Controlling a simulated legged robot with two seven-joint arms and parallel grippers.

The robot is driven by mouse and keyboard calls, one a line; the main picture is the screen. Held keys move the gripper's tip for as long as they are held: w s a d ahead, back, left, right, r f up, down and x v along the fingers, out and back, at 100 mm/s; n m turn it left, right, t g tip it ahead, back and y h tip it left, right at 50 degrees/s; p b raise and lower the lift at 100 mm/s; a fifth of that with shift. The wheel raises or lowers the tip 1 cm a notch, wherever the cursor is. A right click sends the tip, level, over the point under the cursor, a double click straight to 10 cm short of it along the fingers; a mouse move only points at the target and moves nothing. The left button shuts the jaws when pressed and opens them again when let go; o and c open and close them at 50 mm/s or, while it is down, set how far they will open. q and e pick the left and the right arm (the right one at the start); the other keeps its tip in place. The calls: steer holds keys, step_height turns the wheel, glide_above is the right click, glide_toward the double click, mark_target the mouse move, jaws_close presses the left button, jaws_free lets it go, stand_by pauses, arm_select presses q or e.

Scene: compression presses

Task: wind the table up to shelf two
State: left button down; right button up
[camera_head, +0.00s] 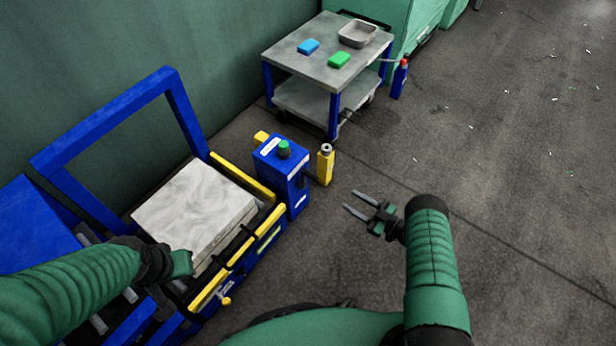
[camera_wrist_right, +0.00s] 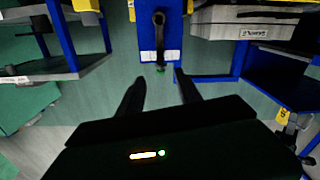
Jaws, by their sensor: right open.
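A yellow cylinder (camera_head: 325,164) stands on the floor beside the box. Behind it is a grey-topped cart (camera_head: 290,54) with a blue block (camera_head: 308,46), a green block (camera_head: 339,60) and a grey tray (camera_head: 358,33). A blue bottle (camera_head: 400,78) stands right of the cart.

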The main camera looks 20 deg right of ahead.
mark_target(315, 179)
steer(key=b+x, duration=0.5)
steer(key=x, duration=1.1)
steer(key=shift+r+b, duration=0.1)
steer(key=shift+b, duration=0.2)
steer(key=shift+w+a+r, duration=0.1)
steer(key=shift+a, duration=0.05)
jaws_close()
